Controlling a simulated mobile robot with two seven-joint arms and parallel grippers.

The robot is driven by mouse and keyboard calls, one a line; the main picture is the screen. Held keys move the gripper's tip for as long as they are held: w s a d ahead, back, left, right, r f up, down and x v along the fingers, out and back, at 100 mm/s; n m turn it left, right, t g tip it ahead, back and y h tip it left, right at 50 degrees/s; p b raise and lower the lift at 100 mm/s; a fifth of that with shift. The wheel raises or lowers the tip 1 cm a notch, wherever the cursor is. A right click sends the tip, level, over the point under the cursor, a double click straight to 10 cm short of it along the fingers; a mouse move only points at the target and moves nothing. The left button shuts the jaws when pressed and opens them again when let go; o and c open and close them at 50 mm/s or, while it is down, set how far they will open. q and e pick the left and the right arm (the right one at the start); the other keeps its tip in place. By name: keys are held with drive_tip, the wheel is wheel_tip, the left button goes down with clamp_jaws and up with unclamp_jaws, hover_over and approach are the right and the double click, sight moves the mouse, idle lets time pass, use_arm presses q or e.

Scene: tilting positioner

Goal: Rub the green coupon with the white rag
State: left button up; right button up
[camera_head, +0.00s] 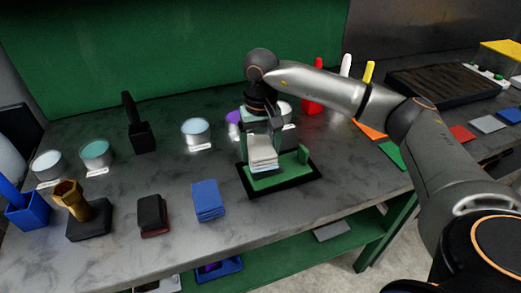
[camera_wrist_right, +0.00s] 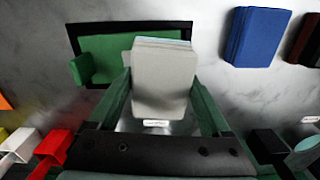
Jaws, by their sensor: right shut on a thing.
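My right gripper (camera_head: 262,135) is shut on the white rag (camera_head: 263,154), a thick folded stack. The rag also shows between the fingers in the right wrist view (camera_wrist_right: 164,78). It hangs over a green plate in a black frame (camera_head: 280,183), with an upright green block (camera_head: 303,155) at its right side. The rag hides part of the plate; I cannot tell whether they touch. A flat green piece (camera_head: 393,153) lies further right on the bench, partly behind my right arm. Either green piece could be the green coupon. My left gripper is not in view.
A blue cloth stack (camera_head: 208,200) and a dark pad (camera_head: 152,214) lie left of the frame. Cans (camera_head: 196,134) stand behind. An orange piece (camera_head: 370,129) and red piece (camera_head: 462,133) lie right. Bare bench lies between the blue stack and the frame.

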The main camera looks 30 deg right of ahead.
drive_tip(key=shift+r+p, duration=1.05)
drive_tip(key=shift+r, duration=0.5)
